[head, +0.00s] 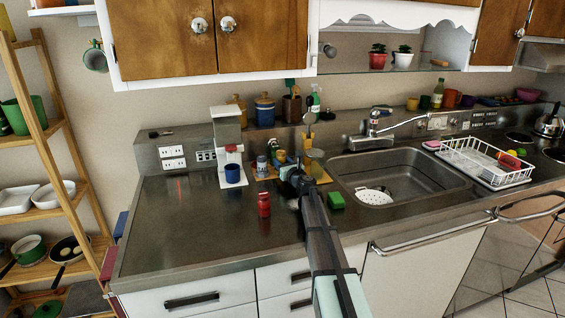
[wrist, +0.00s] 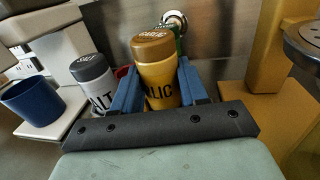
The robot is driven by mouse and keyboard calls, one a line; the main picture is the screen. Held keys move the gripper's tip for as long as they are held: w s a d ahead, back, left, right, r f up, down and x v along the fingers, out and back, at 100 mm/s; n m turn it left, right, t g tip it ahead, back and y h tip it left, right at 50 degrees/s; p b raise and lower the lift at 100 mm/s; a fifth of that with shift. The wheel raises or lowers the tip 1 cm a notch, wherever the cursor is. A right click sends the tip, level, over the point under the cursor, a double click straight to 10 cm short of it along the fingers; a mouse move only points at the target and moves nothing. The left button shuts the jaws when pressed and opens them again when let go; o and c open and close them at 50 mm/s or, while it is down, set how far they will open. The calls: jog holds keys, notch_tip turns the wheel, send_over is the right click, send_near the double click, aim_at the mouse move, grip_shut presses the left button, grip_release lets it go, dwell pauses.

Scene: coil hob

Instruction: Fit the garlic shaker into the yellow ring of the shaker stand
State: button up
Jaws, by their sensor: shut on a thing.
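The garlic shaker (wrist: 158,75) is yellow with a gold lid and dark lettering. My gripper (wrist: 157,88) has its two blue fingers shut on the shaker's sides, and the lid shows above them. I cannot make out the yellow ring, nor whether the garlic shaker touches the stand.
A red shaker (head: 264,204) stands alone on the counter in front. A white coffee machine with a blue mug (head: 232,174) is to the left. The left counter is clear.

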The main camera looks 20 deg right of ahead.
jog(key=shift+f, duration=0.65)
jog(key=o, duration=1.3)
jog(key=s, duration=0.4)
jog(key=s+d, duration=0.1)
jog(key=s, duration=0.4)
jog(key=s+d, duration=0.1)
jog(key=s, duration=0.3)
jog(key=shift+s, duration=0.35)
